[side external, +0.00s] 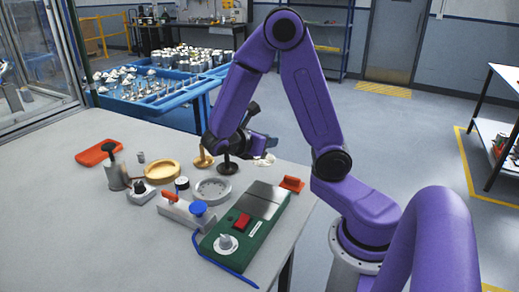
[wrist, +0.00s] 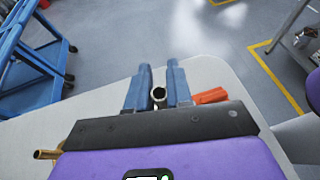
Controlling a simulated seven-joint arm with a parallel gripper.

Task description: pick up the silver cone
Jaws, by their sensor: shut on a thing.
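My gripper (wrist: 158,76) has its two blue fingers closed on the silver cone (wrist: 158,94). In the wrist view only a small, round, hollow silver end of the cone shows between the fingers. In the side external view my gripper (side external: 270,147) is near the far right edge of the grey table (side external: 70,215), with its fingers pointing right. I cannot make out the cone clearly there, or tell whether it touches the table.
A dark stemmed piece (side external: 227,165) and a brass piece (side external: 203,158) stand left of my gripper. A pale crumpled thing (side external: 265,160) lies below it. An orange piece (side external: 292,184) and a green control box (side external: 245,225) are nearer. The table's left front is clear.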

